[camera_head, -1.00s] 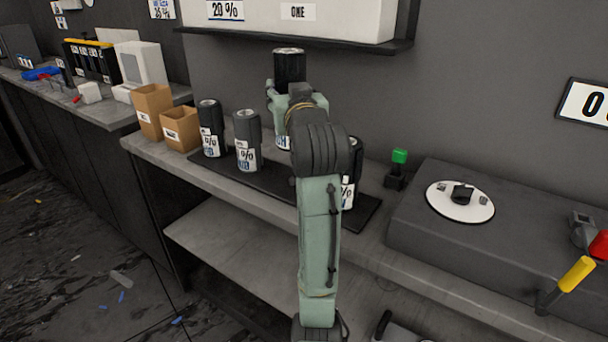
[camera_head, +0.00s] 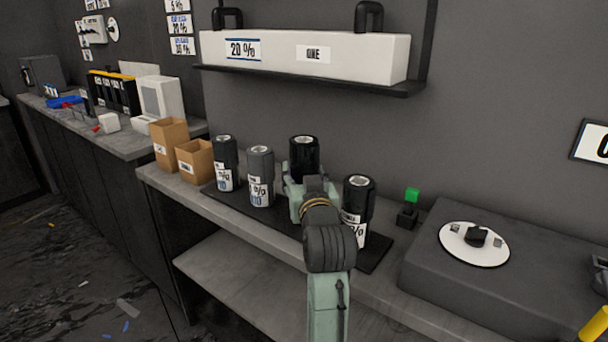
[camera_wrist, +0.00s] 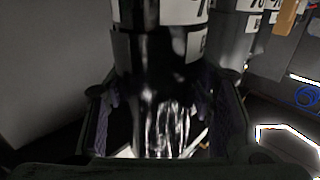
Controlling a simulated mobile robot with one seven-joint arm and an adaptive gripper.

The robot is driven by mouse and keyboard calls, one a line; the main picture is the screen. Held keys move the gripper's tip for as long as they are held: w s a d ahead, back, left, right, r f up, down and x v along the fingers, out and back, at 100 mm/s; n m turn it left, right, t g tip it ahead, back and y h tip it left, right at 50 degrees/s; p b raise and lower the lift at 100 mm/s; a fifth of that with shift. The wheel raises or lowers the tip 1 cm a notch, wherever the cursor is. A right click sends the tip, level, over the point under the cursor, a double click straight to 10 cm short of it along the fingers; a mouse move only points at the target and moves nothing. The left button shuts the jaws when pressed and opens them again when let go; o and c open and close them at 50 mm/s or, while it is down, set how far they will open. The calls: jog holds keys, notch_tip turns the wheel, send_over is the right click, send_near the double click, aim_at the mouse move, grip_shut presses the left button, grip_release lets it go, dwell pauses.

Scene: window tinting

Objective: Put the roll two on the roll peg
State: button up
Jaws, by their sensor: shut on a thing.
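My gripper (camera_head: 302,178) is shut around a black roll (camera_head: 304,151) that stands upright among the other rolls on the black tray (camera_head: 375,257). In the wrist view the dark, shiny roll (camera_wrist: 160,105) sits between both fingers, with a white label band at the top of the picture. The held roll's base is hidden behind my arm, so I cannot tell whether it touches the tray. Its number is not readable. I cannot make out a bare roll peg; one may be hidden under the held roll.
A black roll (camera_head: 359,192) stands close on the right; a grey roll (camera_head: 261,170) and a dark roll (camera_head: 225,160) stand on the left. A wall shelf (camera_head: 400,90) with a white box hangs above. A green-topped item (camera_head: 409,210) and grey machine (camera_head: 430,270) are further right.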

jog(key=o, duration=1.2)
jog(key=shift+f, duration=0.15)
jog(key=s+d+b, duration=0.1)
jog(key=s+b, duration=0.5)
jog(key=s, duration=0.3)
jog(key=shift+s+d+f, duration=0.2)
jog(key=shift+s+d, duration=0.1)
jog(key=shift+s, duration=0.05)
